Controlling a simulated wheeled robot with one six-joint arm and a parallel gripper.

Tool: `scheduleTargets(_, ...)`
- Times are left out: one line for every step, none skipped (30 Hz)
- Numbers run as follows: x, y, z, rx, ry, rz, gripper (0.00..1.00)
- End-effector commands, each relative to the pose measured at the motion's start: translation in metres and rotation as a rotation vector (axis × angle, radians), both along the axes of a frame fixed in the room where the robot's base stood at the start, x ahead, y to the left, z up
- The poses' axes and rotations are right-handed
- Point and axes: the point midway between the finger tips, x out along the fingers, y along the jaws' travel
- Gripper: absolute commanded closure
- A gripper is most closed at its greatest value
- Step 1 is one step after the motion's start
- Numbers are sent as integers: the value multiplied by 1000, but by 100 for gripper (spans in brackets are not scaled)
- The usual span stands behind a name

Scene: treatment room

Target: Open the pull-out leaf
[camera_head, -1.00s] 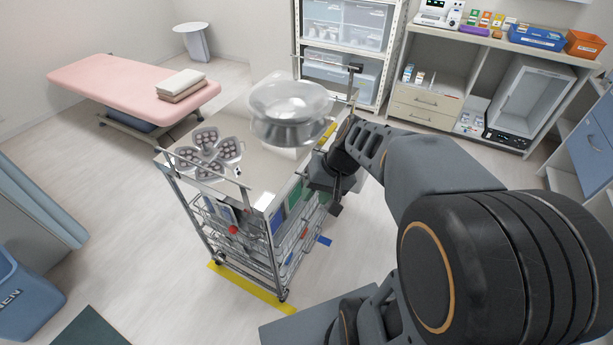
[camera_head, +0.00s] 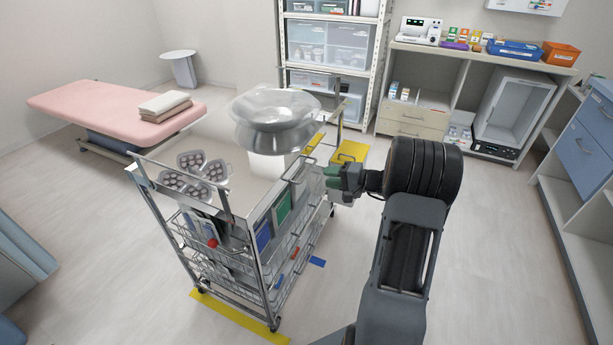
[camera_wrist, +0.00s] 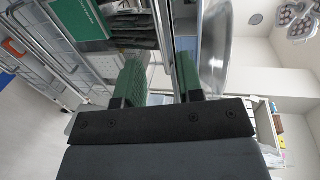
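The metal cart (camera_head: 233,180) stands upright at centre, with wire baskets beneath its pale top. I cannot clearly make out the pull-out leaf; a yellow strip (camera_head: 313,143) lies along the right part of the cart top. My gripper (camera_head: 334,178), with green fingers, is at the cart's right side, just below top height. In the wrist view, the two fingers (camera_wrist: 160,78) are apart. A thin metal edge or bar (camera_wrist: 163,40) runs in the gap between them; contact with it cannot be told.
A large round shiny bowl shape (camera_head: 275,108) is over the cart top, with a petal-shaped lamp-like thing (camera_head: 196,172) at left. A yellow-topped object (camera_head: 350,152) is behind my gripper. Shelves (camera_head: 440,85) line the back. Floor right of my arm is clear.

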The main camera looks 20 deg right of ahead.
Motion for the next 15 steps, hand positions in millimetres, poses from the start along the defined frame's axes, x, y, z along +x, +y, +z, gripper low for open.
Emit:
scheduleTargets(8, 9, -3, 1, 2, 4, 66)
scheduleTargets(12, 12, -4, 1, 2, 4, 66)
scheduleTargets(18, 18, -6, 0, 1, 5, 66)
scheduleTargets(22, 21, -7, 0, 1, 4, 66)
scheduleTargets(26, 25, -8, 0, 1, 4, 66)
scheduleTargets(31, 29, -9, 0, 1, 5, 66)
scheduleTargets(34, 32, -10, 1, 2, 4, 66)
scheduleTargets(37, 36, -11, 1, 2, 4, 66)
scheduleTargets(42, 40, -13, -1, 2, 4, 66)
scheduleTargets(44, 42, -13, -1, 2, 4, 66)
scheduleTargets(47, 45, -14, 0, 1, 4, 66)
scheduleTargets(51, 48, -15, 0, 1, 3, 66)
scheduleTargets(53, 49, -15, 0, 3, 3, 66)
scheduleTargets(54, 51, -16, 0, 3, 3, 66)
scheduleTargets(57, 53, -17, -1, 3, 3, 66)
